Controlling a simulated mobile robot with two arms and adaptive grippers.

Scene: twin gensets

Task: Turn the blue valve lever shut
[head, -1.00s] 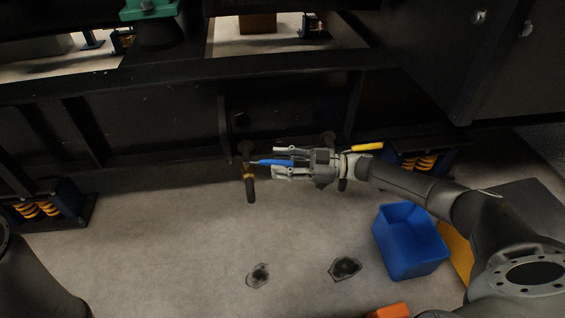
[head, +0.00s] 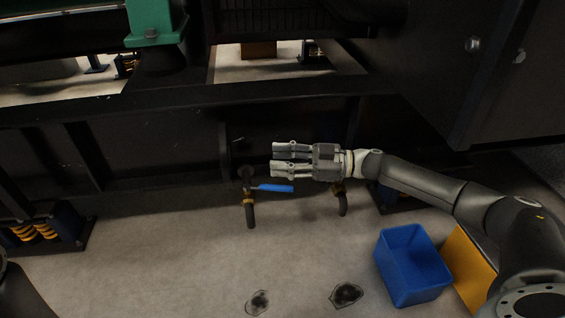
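My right gripper (head: 275,159) comes in from the right, just above the lever in the picture. Its two fingers point left with a gap between them, and nothing shows between them. The lever looks clear of the fingers, though the depth between them is hard to judge. My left gripper is out of view.
A second valve on a pipe (head: 341,195) stands to the right, partly behind my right wrist. A blue bin (head: 411,265) stands on the floor at lower right, beside a yellow panel (head: 470,268). The open floor lies in front.

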